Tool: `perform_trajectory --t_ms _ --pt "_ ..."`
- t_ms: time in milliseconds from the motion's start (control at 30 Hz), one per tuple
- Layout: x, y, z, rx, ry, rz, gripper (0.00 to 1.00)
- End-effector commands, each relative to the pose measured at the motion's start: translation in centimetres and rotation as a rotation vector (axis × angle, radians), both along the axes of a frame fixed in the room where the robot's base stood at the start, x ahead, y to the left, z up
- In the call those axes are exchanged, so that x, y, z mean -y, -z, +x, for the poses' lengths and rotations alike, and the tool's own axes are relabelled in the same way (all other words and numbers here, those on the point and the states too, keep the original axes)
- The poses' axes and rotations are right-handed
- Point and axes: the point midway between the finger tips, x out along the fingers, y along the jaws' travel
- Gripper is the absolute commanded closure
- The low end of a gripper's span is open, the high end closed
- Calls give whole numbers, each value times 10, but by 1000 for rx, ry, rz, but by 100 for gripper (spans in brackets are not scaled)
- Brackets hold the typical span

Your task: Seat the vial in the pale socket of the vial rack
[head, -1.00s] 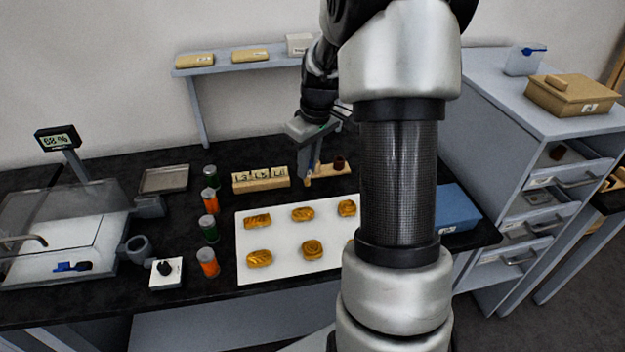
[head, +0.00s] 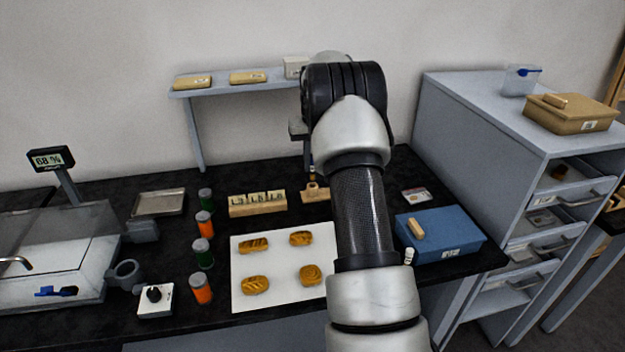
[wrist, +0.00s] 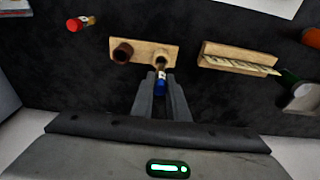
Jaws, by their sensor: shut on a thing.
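The vial (wrist: 161,75), with a blue cap and an amber lower part, is held between the fingertips of my gripper (wrist: 160,84). The wooden vial rack (wrist: 142,47) is just beyond the fingertips in the wrist view. Its dark brown socket (wrist: 123,53) is at the left and looks empty. The vial's lower end overlaps the rack's right end, where the pale socket is mostly hidden. In the head view, the vial (head: 312,172) appears upright over the rack (head: 314,195); I cannot tell whether its end is inside the socket. My arm hides the dark socket and most of the gripper there.
A block with lettered cards (head: 257,203) stands left of the rack. A white tray of pastries (head: 278,290) lies in front. Several orange- and green-bodied jars (head: 203,254) stand at left, a blue box (head: 440,237) at right. A red-capped vial (wrist: 80,23) lies near the rack.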

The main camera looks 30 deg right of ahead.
Motion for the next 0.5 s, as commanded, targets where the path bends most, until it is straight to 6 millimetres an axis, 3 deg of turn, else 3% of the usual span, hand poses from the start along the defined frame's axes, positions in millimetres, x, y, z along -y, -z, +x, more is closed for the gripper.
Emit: perform_trajectory --t_ms 333,500 --pt "0 47 0 -2 -1 1 100" --pt "0 50 0 2 -1 -1 100"
